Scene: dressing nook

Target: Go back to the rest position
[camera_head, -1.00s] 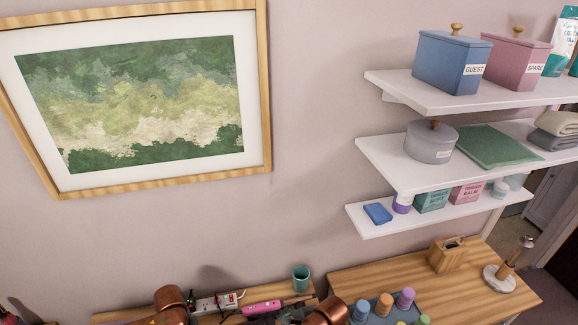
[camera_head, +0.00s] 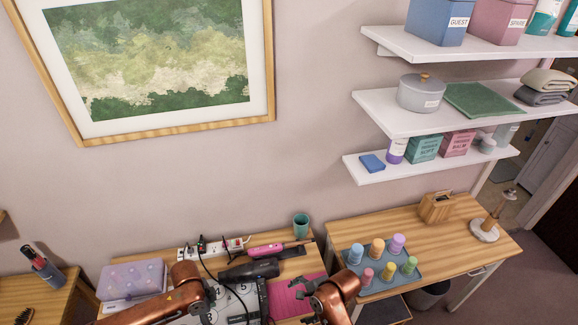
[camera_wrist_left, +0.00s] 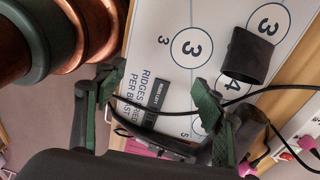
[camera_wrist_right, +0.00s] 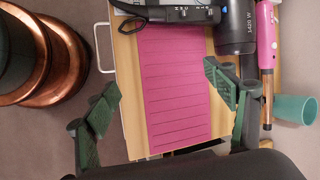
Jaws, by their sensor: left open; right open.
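My right gripper (camera_head: 318,292) is at the bottom centre of the head view, at the dressing table's right side. In the right wrist view its fingers (camera_wrist_right: 163,95) are apart, with a pink ridged mat (camera_wrist_right: 180,95) beyond them and nothing between them. My left arm comes in low from the left in the head view. In the left wrist view the left fingers (camera_wrist_left: 155,98) are apart over a white board with numbered circles (camera_wrist_left: 182,70). A black cable crosses the view there; I cannot tell how far it is from the fingers.
A black hair dryer (camera_head: 250,270), a pink styling tool (camera_head: 265,249), a power strip (camera_head: 215,247) and a teal cup (camera_head: 301,225) are on the table. A tray of colored bottles (camera_head: 381,270) stands to the right, below wall shelves (camera_head: 390,122). A purple case (camera_head: 133,279) is at left.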

